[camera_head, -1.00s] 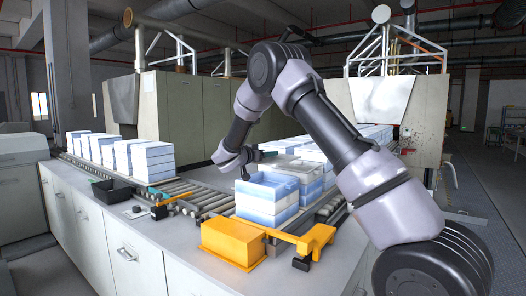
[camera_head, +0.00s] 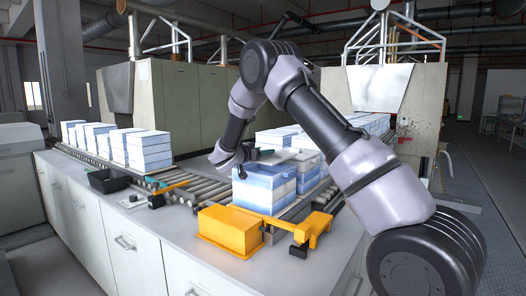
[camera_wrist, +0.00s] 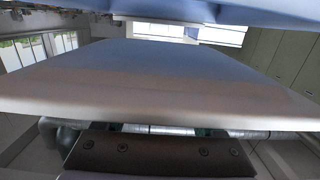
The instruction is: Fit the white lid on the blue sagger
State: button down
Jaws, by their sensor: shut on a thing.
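My gripper (camera_head: 246,164) is shut on the white lid (camera_head: 277,157), which shows as a thin pale plate above the rear of the front stack in the head view. The lid (camera_wrist: 155,80) fills the middle of the wrist view, nearly flat, with a dark gripper part (camera_wrist: 160,155) below it. The blue sagger (camera_head: 262,184) is on top of the front stack on the rollers. My gripper is at its far left side. Whether the lid touches its rim cannot be told; the lid partly hides the sagger's top.
An orange block (camera_head: 230,230) and an orange bracket (camera_head: 312,235) stand at the counter's front edge. More sagger stacks stand behind and on the left line (camera_head: 148,150). A black tray (camera_head: 108,181) lies at left. Rollers (camera_head: 200,187) left of the stack are bare.

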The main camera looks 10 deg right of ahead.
dwell(0.4)
jog(key=shift+f, duration=1.3)
jog(key=shift+f, duration=0.7)
grip_release()
jog(key=shift+f, duration=0.1)
jog(key=shift+s+a, duration=0.1)
